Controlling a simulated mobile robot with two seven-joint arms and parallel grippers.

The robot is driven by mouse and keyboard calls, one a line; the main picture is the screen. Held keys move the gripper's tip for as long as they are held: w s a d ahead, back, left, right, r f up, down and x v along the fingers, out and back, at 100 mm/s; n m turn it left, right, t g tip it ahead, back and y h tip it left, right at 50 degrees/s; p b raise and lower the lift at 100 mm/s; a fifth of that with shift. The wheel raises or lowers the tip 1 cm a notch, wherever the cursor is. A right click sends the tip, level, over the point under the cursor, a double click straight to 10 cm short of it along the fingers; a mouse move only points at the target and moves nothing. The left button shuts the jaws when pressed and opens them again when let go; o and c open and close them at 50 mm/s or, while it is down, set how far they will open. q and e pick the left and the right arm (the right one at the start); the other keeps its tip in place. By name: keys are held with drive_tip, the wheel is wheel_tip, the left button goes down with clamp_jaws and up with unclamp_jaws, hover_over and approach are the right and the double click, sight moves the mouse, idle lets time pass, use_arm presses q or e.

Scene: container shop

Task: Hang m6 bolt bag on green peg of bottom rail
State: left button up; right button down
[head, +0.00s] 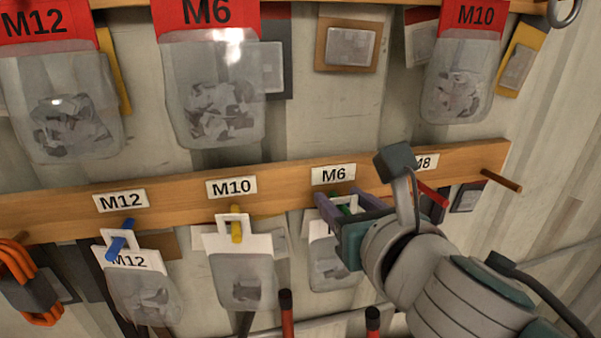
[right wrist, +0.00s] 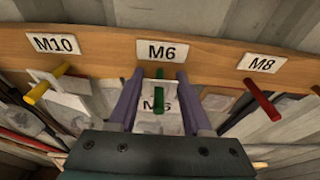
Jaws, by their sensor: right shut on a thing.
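The M6 bolt bag (head: 331,266) is a clear bag with a white card, hanging below the bottom rail (head: 70,208). Its card, marked M6, shows in the right wrist view (right wrist: 153,106). The green peg (right wrist: 159,92) stands out under the M6 label (right wrist: 163,52) and shows in front of the card. Whether it passes through the card's hole is hard to tell. My right gripper (right wrist: 161,80) has its purple fingers on both sides of the peg and is shut on the bag's card. In the head view my right gripper (head: 342,200) hides part of the card. My left gripper is out of view.
An M12 bag (head: 148,294) hangs on a blue peg and an M10 bag (head: 240,281) on a yellow peg, left of my gripper. A red peg (right wrist: 262,99) is close on the right. Larger bags (head: 212,90) hang above.

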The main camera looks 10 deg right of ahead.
idle(0.3)
drive_tip(key=shift+c, duration=1.3)
unclamp_jaws()
